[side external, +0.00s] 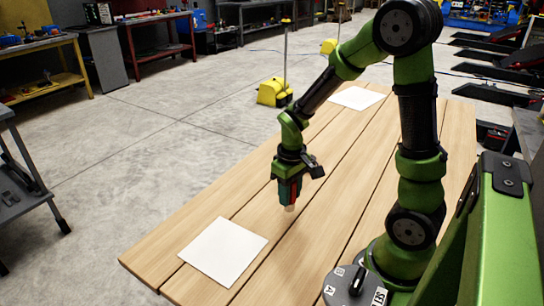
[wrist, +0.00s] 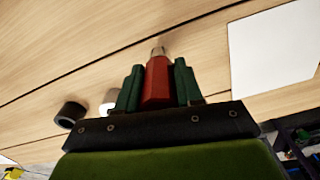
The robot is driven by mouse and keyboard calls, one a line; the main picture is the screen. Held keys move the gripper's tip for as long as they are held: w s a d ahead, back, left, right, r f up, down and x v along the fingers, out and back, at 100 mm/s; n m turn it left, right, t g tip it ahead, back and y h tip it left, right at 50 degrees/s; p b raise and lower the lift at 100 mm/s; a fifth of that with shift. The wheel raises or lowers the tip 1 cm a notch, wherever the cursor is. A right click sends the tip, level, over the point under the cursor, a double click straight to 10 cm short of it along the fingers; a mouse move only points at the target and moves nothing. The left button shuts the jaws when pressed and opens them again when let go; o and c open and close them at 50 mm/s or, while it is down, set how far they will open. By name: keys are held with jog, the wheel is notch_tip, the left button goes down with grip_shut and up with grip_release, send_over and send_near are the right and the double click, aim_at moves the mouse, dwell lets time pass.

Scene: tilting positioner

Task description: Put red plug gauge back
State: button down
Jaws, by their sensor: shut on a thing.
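The red plug gauge (wrist: 157,82) is between my gripper's dark green fingers (wrist: 158,88) in the wrist view. Its pale metal tip points away from the gripper. In the side view my gripper (side external: 289,190) is shut on the gauge (side external: 292,194) and points down over the middle of the wooden table (side external: 330,165). The gauge's pale tip shows below the fingers. I cannot tell how far the tip is from the table top. No holder for the gauge can be clearly made out.
A white square sheet (side external: 223,250) lies at the table's near left, and another (side external: 357,97) at the far end. The wrist view shows a black ring-like piece (wrist: 70,114) and a pale round piece (wrist: 109,101) left of the fingers. Wood between the sheets looks mostly clear.

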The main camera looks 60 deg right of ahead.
jog(key=shift+f, duration=1.25)
jog(key=shift+f, duration=0.2)
jog(key=c, duration=0.7)
grip_release()
jog(key=shift+c, duration=0.2)
